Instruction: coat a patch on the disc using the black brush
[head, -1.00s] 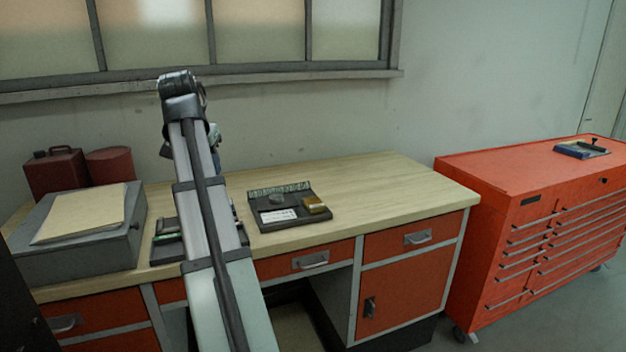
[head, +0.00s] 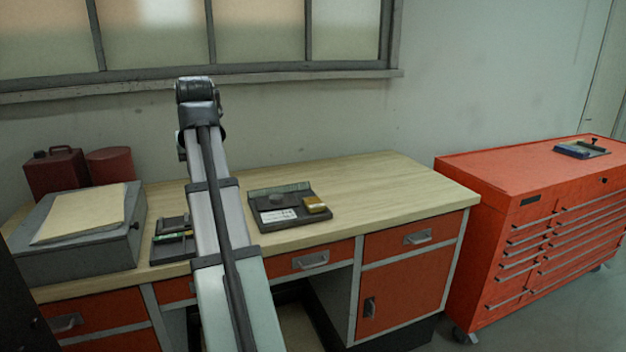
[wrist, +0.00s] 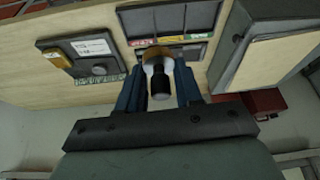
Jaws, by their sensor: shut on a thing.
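In the wrist view my gripper (wrist: 158,84) has its two blue fingers shut on a short upright-looking thing with a black end and a pale collar, which looks like the black brush (wrist: 161,78). Its far end is hidden, with a tan band showing beyond the collar. A grey disc (head: 285,200) lies in a dark tray (head: 265,225) on the bench. The disc also shows at the left in the wrist view (wrist: 99,69), apart from the brush. In the head view my gripper and the brush are hidden behind my arm.
A white card (head: 278,215) and a yellow-brown block (head: 314,204) share the disc's tray. A second, compartmented tray (head: 158,252) lies left of my arm. A grey box (head: 85,245) and red cans (head: 58,174) stand farther left. The bench's right side is clear.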

